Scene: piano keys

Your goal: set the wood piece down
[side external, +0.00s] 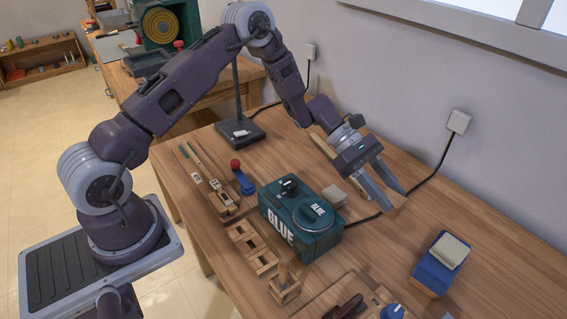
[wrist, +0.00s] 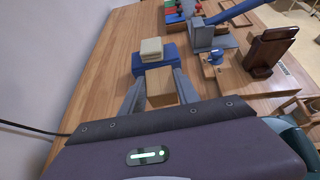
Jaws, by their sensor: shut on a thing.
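My gripper (side external: 394,199) is shut on a small light-brown wood piece (side external: 398,204). In the side external view the piece sits between the fingertips, over the wooden table (side external: 508,275) on the wall side. In the wrist view the wood piece (wrist: 160,84) is a plain block between the two grey fingers (wrist: 161,92). Its underside is hidden, so I cannot tell whether it touches the table.
A blue block with a cream pad (side external: 440,264) stands to the right of my gripper. A black cable (side external: 435,178) runs behind.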

